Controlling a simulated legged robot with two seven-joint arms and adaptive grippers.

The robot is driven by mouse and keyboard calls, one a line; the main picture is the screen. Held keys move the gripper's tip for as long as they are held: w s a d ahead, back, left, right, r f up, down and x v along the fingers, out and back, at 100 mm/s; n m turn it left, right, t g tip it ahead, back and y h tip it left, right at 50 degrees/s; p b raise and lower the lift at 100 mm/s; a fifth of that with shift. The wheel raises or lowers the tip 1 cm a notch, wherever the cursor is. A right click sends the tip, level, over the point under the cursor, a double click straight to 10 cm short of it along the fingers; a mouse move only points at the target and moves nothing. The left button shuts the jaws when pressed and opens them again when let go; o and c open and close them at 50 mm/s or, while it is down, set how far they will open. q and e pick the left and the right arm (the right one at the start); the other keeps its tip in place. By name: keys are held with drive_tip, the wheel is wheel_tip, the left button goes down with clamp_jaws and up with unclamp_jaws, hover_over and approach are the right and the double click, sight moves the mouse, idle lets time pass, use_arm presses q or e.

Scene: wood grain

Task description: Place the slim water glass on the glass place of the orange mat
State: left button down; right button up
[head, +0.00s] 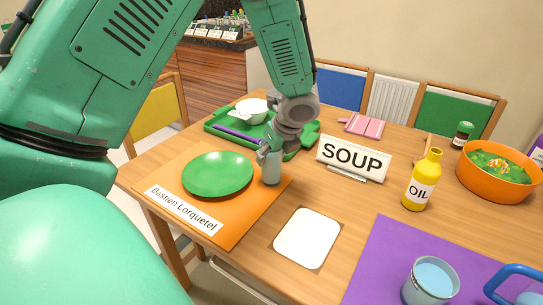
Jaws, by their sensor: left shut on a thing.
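The orange mat (232,228) lies at the table's front left, with a green plate (217,175) on it and a name card reading "Bastien Lorquetel" (181,208) along its front edge. My left gripper (268,152) points down over the mat's right part and is shut on the slim water glass (272,171). The glass is greyish blue and upright, just right of the plate. Its base appears at or just above the mat; I cannot tell whether it touches. The gripper partly hides its upper part. My right gripper is not in view.
Behind the mat is a green tray (217,123) with a white bowl (252,110). A SOUP sign (352,159), yellow oil bottle (422,180) and orange salad bowl (498,185) stand to the right. A white card (307,237) lies in front; a blue cup (430,283) stands on a purple mat (385,255).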

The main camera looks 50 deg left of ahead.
use_arm(q)
drive_tip(key=shift+d, duration=0.4)
drive_tip(key=c, duration=0.8)
unclamp_jaws()
drive_tip(key=shift+d, duration=0.1)
drive_tip(key=shift+a+f, duration=0.1)
drive_tip(key=shift+a, duration=0.4)
drive_tip(key=shift+d+r, duration=0.1)
drive_tip(key=shift+r, duration=0.3)
drive_tip(key=p+v, duration=0.3)
drive_tip(key=v, duration=0.8)
drive_tip(key=shift+d+r, duration=0.2)
drive_tip(key=shift+d, duration=0.05)
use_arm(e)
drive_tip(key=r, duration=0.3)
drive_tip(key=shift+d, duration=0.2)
